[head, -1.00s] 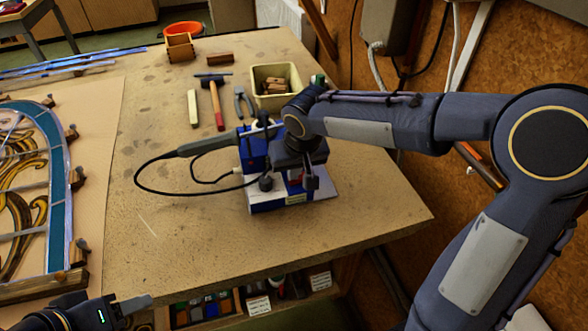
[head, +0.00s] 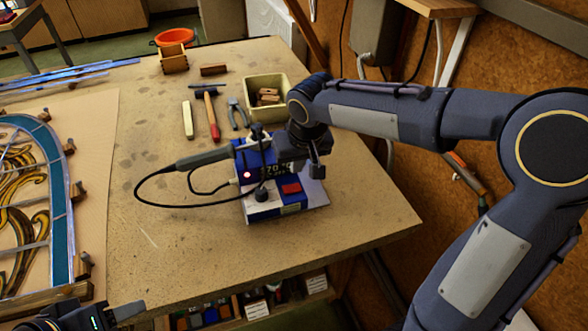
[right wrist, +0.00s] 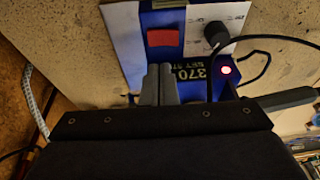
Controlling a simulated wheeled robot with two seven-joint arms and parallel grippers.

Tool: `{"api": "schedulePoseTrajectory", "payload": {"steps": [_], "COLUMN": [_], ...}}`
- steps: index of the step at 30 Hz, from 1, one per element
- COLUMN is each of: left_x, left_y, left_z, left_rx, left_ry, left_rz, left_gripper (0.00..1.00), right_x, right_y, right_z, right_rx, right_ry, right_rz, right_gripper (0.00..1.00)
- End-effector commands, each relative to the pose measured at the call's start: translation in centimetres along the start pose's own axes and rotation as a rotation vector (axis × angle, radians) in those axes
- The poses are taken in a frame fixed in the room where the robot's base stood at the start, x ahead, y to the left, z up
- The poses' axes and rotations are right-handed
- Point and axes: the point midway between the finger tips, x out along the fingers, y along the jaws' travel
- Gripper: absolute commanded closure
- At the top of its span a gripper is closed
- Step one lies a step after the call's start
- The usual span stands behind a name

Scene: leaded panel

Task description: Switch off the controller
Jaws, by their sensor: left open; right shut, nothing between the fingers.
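The controller (head: 272,211) is a blue and white box on the workbench, with a soldering iron (head: 205,158) in a holder at its back. Its red switch (head: 291,189) is uncovered and shows above the fingertips in the right wrist view (right wrist: 162,37). A red light (head: 247,175) glows beside a display reading 370 (right wrist: 192,72). A black knob (head: 261,194) sits near the switch. My right gripper (right wrist: 158,85) is shut and empty, its tips over the panel beside the display, short of the switch; contact is unclear. My left gripper (head: 130,311) is open at the bottom left, away from the controller.
A black cable loops left of the controller. A yellowish bin (head: 268,85) with blocks, pliers (head: 237,113) and a hammer (head: 212,117) lie behind it. The leaded panel (head: 30,210) fills the left. The bench's front middle is clear.

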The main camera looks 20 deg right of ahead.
Motion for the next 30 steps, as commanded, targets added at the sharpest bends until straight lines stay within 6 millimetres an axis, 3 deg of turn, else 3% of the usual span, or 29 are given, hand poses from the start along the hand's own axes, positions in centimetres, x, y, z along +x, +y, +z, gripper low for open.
{"api": "schedulePoseTrajectory", "payload": {"steps": [6,12,26,30], "left_x": [0.6,0.6,0.7,2.5], "left_y": [-0.2,-0.3,-0.3,-1.1], "left_z": [0.4,0.4,0.5,1.4], "left_rx": [0.0,0.0,0.0,0.0], "left_ry": [-0.004,-0.003,-0.003,-0.003], "left_rz": [0.0,0.0,0.0,0.0], "left_gripper": [0.45,0.45,0.45,0.45], "right_x": [-4.8,-7.5,-8.2,-7.8], "right_y": [-0.1,0.0,-0.1,-0.8], "right_z": [0.1,0.1,0.2,0.8], "right_rx": [-0.001,-0.001,-0.001,-0.003], "right_ry": [0.006,0.003,0.001,0.005], "right_rz": [-0.002,-0.001,-0.001,-0.003], "right_gripper": [1.0,1.0,1.0,1.0]}}
